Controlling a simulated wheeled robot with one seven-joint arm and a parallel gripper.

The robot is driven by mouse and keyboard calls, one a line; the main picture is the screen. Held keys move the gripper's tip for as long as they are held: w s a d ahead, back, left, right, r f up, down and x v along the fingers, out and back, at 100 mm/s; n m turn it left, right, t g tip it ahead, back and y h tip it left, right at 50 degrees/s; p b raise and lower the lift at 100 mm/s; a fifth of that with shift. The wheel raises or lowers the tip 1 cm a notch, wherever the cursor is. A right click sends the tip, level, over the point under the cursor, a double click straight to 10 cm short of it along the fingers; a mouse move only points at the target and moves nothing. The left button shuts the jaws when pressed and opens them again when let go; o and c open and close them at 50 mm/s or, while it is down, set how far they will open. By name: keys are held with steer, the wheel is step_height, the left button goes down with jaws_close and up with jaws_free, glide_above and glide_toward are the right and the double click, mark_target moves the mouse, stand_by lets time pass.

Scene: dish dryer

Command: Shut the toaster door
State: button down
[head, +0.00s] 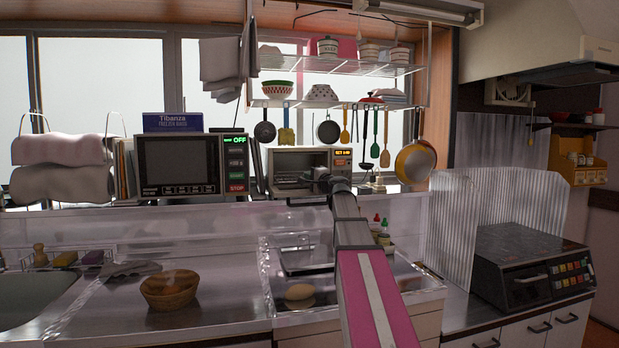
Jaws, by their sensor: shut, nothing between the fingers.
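My gripper (322,177) is at the end of my outstretched arm, in front of the toaster's lower right side. It is shut and holds nothing. The arm hides part of the toaster's lower right front, and I cannot tell whether the gripper touches the door.
A microwave (181,167) with a blue box on top stands left of the toaster. Utensils and a pan (415,162) hang to its upper right. A wooden bowl (169,290) sits on the counter, left.

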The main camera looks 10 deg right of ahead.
stand_by(0.8)
steer(key=c, duration=1.4)
jaws_free()
steer(key=shift+s, duration=0.15)
steer(key=v, duration=1)
steer(key=shift+s, duration=0.25)
steer(key=shift+d, duration=0.1)
